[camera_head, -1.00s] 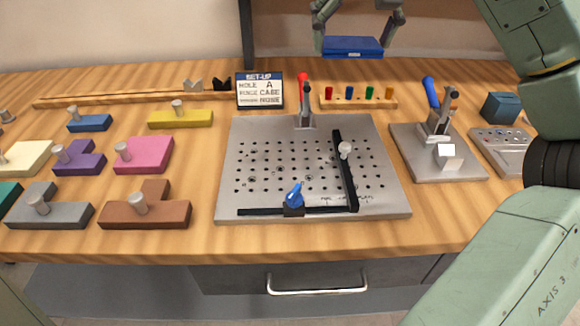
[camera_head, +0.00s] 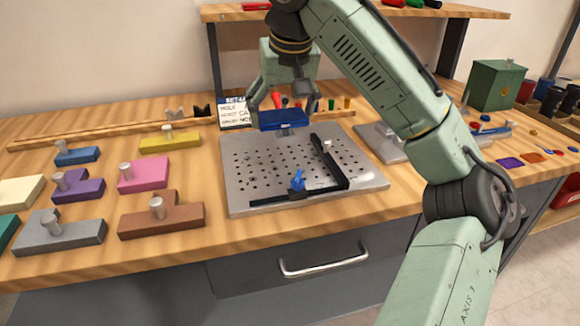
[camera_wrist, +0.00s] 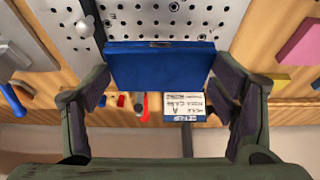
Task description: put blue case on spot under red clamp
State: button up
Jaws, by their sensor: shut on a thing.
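The blue case (camera_head: 284,120) is a flat dark-blue box. My gripper (camera_head: 284,108) is shut on it, with one finger at each side. It is held above the back part of the grey perforated plate (camera_head: 235,190). The wrist view shows the case (camera_wrist: 160,68) level between the fingers, covering part of the plate (camera_wrist: 185,22). The red clamp (camera_head: 277,98) stands at the plate's back edge, mostly hidden behind my gripper and the case. Its red handle (camera_wrist: 144,106) shows just past the case in the wrist view. The spot under the clamp is hidden.
A black L-shaped fence (camera_head: 330,165) with a blue clamp (camera_head: 298,181) lies on the plate. A set-up sign (camera_head: 233,113) stands behind its left corner. Colored blocks with knobs, such as the pink one (camera_head: 146,174), sit at left. A green box (camera_head: 497,85) stands at right.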

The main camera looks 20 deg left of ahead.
aim_at(283, 163)
notch_tip(283, 163, down, 10)
jog(key=shift+w+r, duration=0.1)
jog(key=shift+r, duration=0.05)
dwell(0.3)
jog(key=o, duration=1.2)
